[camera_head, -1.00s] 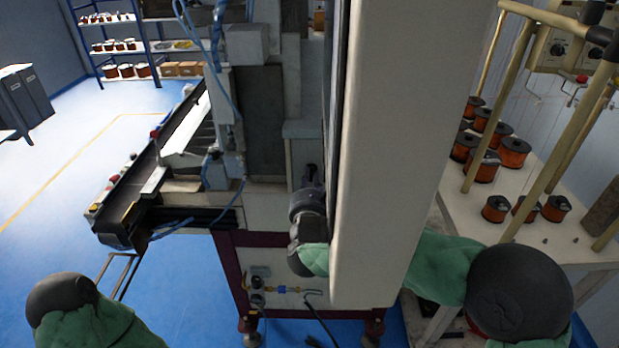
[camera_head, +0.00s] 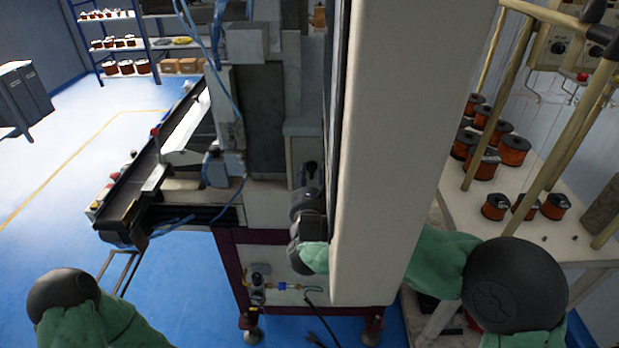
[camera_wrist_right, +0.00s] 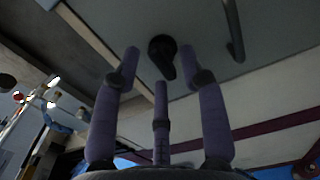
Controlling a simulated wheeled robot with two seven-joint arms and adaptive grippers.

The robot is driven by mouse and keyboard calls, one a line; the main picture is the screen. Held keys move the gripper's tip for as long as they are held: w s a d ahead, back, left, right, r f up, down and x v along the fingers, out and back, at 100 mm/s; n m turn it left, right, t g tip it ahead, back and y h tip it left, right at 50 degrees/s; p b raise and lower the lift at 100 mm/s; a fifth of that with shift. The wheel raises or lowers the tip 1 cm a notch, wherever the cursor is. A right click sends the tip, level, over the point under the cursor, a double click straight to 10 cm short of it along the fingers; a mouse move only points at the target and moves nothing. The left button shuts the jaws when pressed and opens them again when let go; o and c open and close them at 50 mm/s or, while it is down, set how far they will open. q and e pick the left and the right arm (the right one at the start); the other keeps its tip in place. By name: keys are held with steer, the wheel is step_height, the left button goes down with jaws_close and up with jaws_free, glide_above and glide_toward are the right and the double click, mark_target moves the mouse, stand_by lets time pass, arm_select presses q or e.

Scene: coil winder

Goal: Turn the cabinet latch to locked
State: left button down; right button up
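The cabinet latch (camera_wrist_right: 163,54) is a black round knob with a short lever, on a grey panel in the right wrist view. Its lever points down and slightly right in that picture. My right gripper (camera_wrist_right: 159,66) has its purple-grey fingers spread around the latch in the picture, with nothing held between them. I cannot tell whether a fingertip touches the lever. In the head view my right gripper (camera_head: 309,178) is beside the tall pale cabinet panel (camera_head: 385,140), which hides part of my right arm; the latch is hidden there. My left gripper is out of view.
A dark bar handle (camera_wrist_right: 233,30) is on the panel right of the latch. The winder's rail (camera_head: 150,190) extends left. A table with copper spools (camera_head: 513,150) stands at right. Blue floor (camera_head: 50,230) is open at left.

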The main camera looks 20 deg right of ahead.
steer(key=v, duration=1.2)
stand_by(0.5)
